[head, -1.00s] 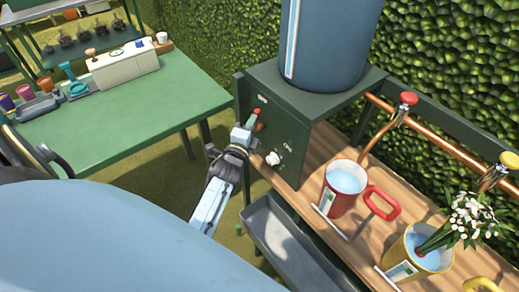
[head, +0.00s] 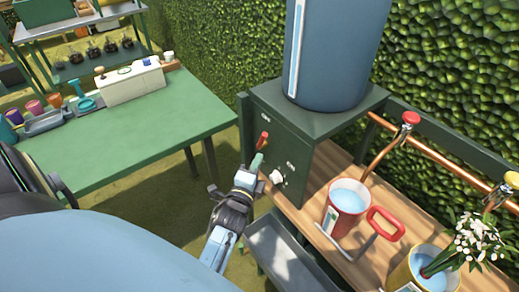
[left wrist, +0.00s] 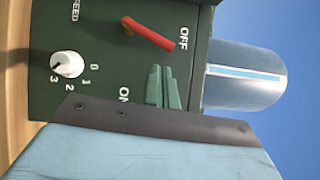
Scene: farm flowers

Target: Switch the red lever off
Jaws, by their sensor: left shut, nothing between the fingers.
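The red lever (head: 263,140) is on the front of a dark green control box (head: 275,128). In the left wrist view the lever (left wrist: 150,35) slants with its free end close to the OFF label (left wrist: 183,39); the ON label (left wrist: 125,95) is farther from that end. My left gripper (head: 257,160) is shut and empty, just below the lever in the head view. In the left wrist view its green fingertips (left wrist: 161,86) are together, with a gap between them and the lever. My right gripper is out of view.
A white speed knob (head: 276,176) sits low on the box. A blue tank (head: 337,55) stands on top. A green table (head: 140,125) is at left.

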